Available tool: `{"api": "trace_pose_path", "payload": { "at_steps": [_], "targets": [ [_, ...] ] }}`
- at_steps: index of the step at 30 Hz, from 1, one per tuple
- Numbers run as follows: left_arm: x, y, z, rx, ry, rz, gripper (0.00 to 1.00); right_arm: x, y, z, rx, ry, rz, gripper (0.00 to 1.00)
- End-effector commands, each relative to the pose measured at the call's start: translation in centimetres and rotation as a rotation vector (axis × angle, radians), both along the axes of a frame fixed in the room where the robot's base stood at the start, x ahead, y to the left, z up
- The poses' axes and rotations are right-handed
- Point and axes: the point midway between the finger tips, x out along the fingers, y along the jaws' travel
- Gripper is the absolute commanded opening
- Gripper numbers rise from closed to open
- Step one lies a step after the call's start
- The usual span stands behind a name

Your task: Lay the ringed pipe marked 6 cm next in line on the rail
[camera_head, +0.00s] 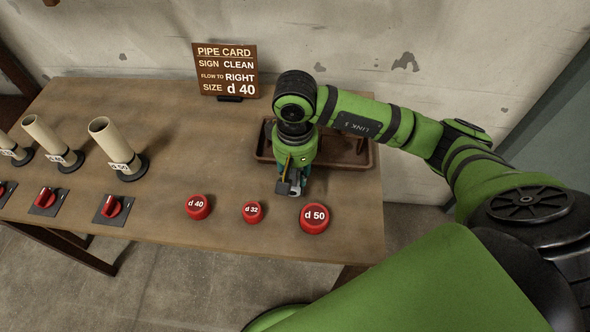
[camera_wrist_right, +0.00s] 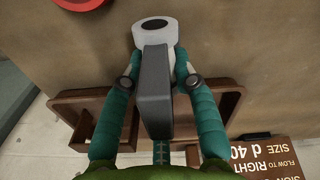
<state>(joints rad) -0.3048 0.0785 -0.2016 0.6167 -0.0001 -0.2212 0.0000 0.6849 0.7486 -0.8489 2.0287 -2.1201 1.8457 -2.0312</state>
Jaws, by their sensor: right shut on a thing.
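My right gripper (camera_head: 291,184) points down over the table in front of the brown tray. In the right wrist view its two teal fingers (camera_wrist_right: 157,82) are shut on a dark grey piece (camera_wrist_right: 153,108) with a pale round head (camera_wrist_right: 154,36). The held piece looks clear of the tray; whether it touches the table I cannot tell. I see no ringed pipe marked 6 cm and no rail. Beige pipes stand upright on black bases at the left; the nearest pipe (camera_head: 105,138) carries a tag reading d 50. My left gripper is out of view.
The wooden table (camera_head: 200,148) has free room in its middle. Red caps marked d 40 (camera_head: 197,207), d 32 (camera_head: 252,212) and d 50 (camera_head: 314,217) line the front edge. Red knobs (camera_head: 114,207) lie left of them. The tray (camera_head: 352,160) and the pipe card (camera_head: 226,70) stand behind.

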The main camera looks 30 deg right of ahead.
Motion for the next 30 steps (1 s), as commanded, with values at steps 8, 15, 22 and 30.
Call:
{"api": "trace_pose_path", "payload": {
  "at_steps": [8, 15, 22, 30],
  "targets": [
    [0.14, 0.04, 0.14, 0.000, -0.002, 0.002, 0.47, 0.03, 0.02, -0.73, 0.001, -0.002, 0.001, 0.00],
    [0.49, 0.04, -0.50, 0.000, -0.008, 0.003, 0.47, 0.03, -0.01, -1.21, 0.000, -0.003, 0.000, 0.00],
    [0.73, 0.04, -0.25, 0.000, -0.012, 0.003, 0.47, 0.00, 0.00, -1.02, 0.000, -0.002, 0.000, 0.53],
    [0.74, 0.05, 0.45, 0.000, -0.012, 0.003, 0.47, -0.02, 0.02, -0.45, 0.001, -0.001, 0.000, 0.53]
  ]
}}
